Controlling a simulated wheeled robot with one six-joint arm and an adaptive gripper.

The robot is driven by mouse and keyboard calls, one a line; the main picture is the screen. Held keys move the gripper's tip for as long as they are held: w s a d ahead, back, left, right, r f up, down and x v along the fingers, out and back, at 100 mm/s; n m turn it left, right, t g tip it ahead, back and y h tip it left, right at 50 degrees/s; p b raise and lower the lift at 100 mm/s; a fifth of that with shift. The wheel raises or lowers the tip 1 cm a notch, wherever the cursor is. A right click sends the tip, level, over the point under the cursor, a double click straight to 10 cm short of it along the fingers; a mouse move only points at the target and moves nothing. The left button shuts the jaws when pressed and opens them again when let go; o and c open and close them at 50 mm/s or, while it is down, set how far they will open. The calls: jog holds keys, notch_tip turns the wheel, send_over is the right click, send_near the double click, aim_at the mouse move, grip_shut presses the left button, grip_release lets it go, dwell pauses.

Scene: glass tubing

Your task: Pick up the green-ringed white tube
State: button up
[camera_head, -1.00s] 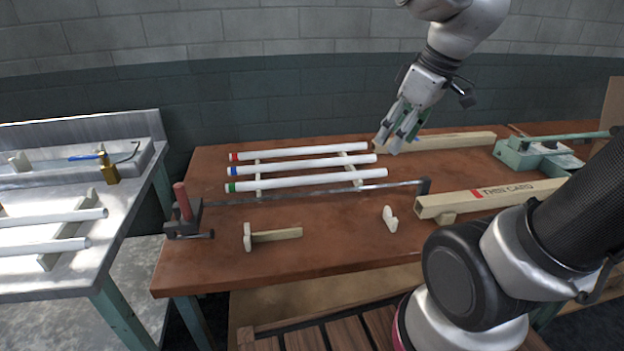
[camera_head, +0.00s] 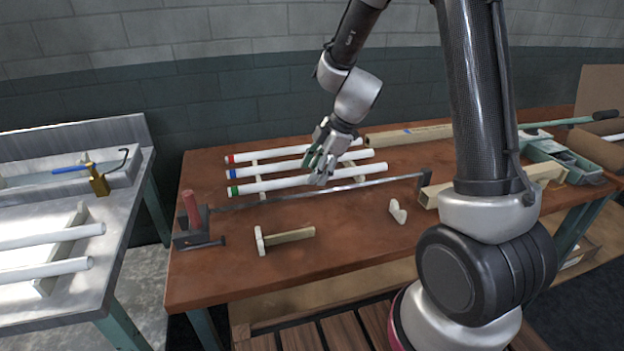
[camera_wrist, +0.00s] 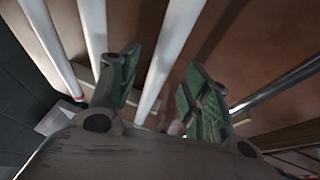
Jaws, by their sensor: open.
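The green-ringed white tube (camera_head: 275,184) lies nearest the front of three white tubes on the wooden bench, its green ring at the left end. It rests across pale supports. My gripper (camera_head: 320,170) is open above the tube's middle part and hides some of it. In the wrist view, my gripper (camera_wrist: 162,82) has its green-padded fingers apart, with the green-ringed tube (camera_wrist: 172,48) running between them. I cannot tell how much height is left between fingertips and tube. The green ring is not clear in the wrist view.
The blue-ringed tube (camera_head: 270,172) and red-ringed tube (camera_head: 270,155) lie close behind. A long metal clamp bar (camera_head: 370,184) with a red handle (camera_head: 190,206) runs just in front. A wooden stop (camera_head: 290,236) lies farther forward. The bench front is mostly clear.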

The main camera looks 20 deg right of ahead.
jog(key=shift+x, duration=0.95)
grip_shut()
